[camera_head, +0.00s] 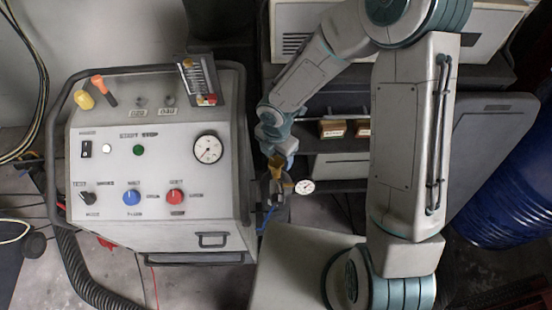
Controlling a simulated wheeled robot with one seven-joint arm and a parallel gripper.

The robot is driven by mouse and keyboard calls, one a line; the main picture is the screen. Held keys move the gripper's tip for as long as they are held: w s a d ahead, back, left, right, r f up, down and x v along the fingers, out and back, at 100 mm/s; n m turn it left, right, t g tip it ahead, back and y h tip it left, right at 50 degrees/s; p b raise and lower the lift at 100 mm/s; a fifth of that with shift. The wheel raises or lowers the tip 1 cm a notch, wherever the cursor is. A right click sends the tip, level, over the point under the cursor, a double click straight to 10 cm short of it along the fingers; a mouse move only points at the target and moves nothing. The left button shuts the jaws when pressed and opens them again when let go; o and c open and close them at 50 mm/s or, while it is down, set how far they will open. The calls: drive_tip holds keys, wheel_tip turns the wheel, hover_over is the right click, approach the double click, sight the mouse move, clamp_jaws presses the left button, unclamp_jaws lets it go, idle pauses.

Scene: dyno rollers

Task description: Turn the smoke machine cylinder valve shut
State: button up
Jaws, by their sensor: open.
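The smoke machine (160,160) is a grey cabinet with a sloping front panel, on the left. The cylinder valve (285,187) appears as a small brass-coloured fitting just right of the cabinet, with a round white gauge (305,187) beside it. The cylinder itself cannot be made out clearly. My gripper (275,175) is at the end of my arm, which reaches in from the right and bends down to the valve. Its jaws are open and small in this view, close to the fitting. I cannot tell whether they touch it or surround it, and the valve's handle is largely hidden.
A blue hose (266,220) runs down beside the cabinet's right side. A shelf (330,185) with small boxes (332,129) stands behind. A blue drum (510,195) is at the far right. A black corrugated hose (80,270) lies at lower left.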

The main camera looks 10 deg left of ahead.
sight(276, 164)
drive_tip(key=shift+f, duration=1.15)
drive_tip(key=c, duration=1)
drive_tip(key=shift+m+b, duration=0.3)
drive_tip(key=m+b, duration=0.2)
drive_tip(key=m, duration=0.2)
drive_tip(key=shift+m+b, duration=1.1)
drive_tip(key=shift+m, duration=1.2)
drive_tip(key=shift+r, duration=0.1)
